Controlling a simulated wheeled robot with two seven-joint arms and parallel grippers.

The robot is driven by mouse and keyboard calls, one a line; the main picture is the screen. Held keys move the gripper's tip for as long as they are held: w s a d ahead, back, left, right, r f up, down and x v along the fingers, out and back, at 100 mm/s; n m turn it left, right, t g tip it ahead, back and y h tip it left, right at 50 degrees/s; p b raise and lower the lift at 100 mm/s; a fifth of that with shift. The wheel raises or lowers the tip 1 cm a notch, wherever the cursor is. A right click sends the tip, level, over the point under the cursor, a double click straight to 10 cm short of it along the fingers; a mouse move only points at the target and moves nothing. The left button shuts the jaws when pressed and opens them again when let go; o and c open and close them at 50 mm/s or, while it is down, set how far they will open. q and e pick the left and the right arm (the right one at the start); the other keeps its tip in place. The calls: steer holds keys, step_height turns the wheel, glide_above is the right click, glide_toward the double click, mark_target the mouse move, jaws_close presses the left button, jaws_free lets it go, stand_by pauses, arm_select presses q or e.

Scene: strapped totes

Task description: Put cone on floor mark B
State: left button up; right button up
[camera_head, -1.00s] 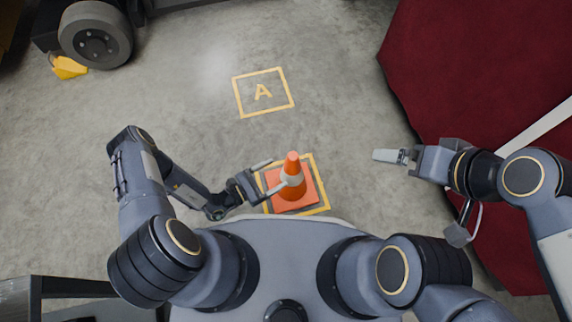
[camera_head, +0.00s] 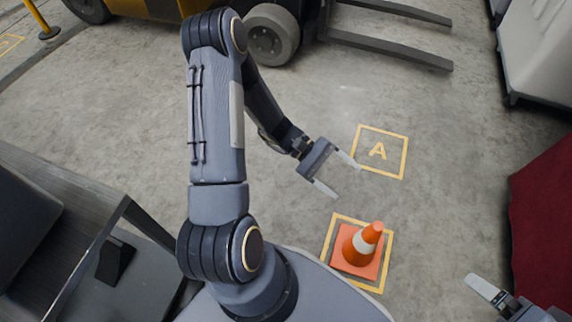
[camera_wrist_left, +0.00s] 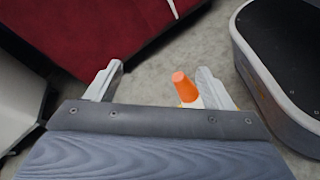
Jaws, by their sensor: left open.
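The orange cone (camera_head: 366,240) with a white band stands upright on its square orange base, inside a yellow-outlined floor square (camera_head: 328,238). The cone covers the middle of that square, so no letter can be read. Floor mark A (camera_head: 378,151) is empty, farther away. My left gripper (camera_head: 347,182) is open and empty, apart from the cone, between the cone and mark A. In the left wrist view the cone's orange top (camera_wrist_left: 184,86) shows beside the right finger of my left gripper (camera_wrist_left: 160,69). My right gripper (camera_head: 487,291) shows only partly at the lower right.
A forklift with a grey wheel (camera_head: 270,35) and dark forks (camera_head: 385,45) stands at the back. A dark red surface (camera_head: 543,215) is at the right, and a pale container (camera_head: 552,50) above it. A dark cart (camera_head: 75,215) is at the left. Concrete floor around mark A is clear.

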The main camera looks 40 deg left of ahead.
arm_select(q)
steer(key=s+a+r+m+t+y, duration=0.2)
steer(key=s+r+m+y, duration=0.3)
steer(key=s+r, duration=0.2)
steer(key=s+a+r+m+t+y, duration=0.3)
steer(key=s+r+m+y, duration=0.2)
steer(key=s+r, duration=0.3)
steer(key=shift+s+a+r+y, duration=0.3)
steer(key=shift+r+y, duration=0.2)
steer(key=shift+r, duration=1.4)
